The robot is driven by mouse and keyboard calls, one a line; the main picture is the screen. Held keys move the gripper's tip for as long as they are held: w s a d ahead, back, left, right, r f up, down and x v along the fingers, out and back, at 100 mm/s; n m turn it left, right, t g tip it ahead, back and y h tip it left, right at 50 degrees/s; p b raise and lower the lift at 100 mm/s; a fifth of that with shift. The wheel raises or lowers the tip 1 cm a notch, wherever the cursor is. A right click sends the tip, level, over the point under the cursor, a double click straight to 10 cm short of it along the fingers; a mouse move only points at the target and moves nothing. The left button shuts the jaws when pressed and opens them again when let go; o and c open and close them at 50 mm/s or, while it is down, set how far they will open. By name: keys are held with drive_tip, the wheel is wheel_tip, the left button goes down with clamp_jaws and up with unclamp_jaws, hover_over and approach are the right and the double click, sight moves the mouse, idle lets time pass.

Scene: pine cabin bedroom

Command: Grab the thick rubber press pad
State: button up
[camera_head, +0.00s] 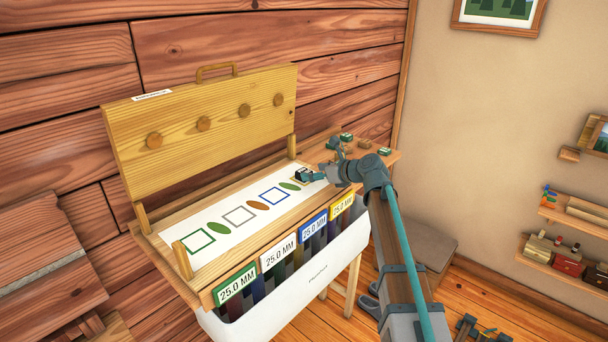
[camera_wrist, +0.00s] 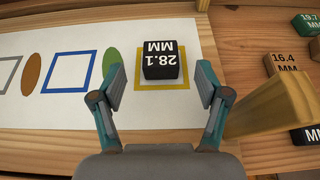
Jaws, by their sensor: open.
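A thick black block marked 28.1 MM (camera_wrist: 160,72) sits on the yellow square of a white printed sheet (camera_wrist: 182,35). It is the likeliest rubber press pad in view, though I cannot confirm its material. In the wrist view my gripper (camera_wrist: 160,78) is open, with one finger on each side of the block and visible gaps to both. In the head view my gripper (camera_head: 318,174) is low over the right end of the sheet, and the block (camera_head: 302,173) shows partly at its tip.
A hinged wooden board with round pegs (camera_head: 203,109) stands raised behind the sheet. A wooden post (camera_wrist: 265,108) rises close right of my gripper. Beyond it lie a green 19.7 MM block (camera_wrist: 307,24), a 16.4 MM block (camera_wrist: 286,66) and others. Labelled slots (camera_head: 281,251) line the front.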

drive_tip(key=p+x, duration=0.1)
drive_tip(key=x, duration=0.3)
drive_tip(key=shift+w+a+f, duration=0.15)
drive_tip(key=shift+a, duration=0.05)
drive_tip(key=shift+c, duration=0.2)
drive_tip(key=c, duration=1.2)
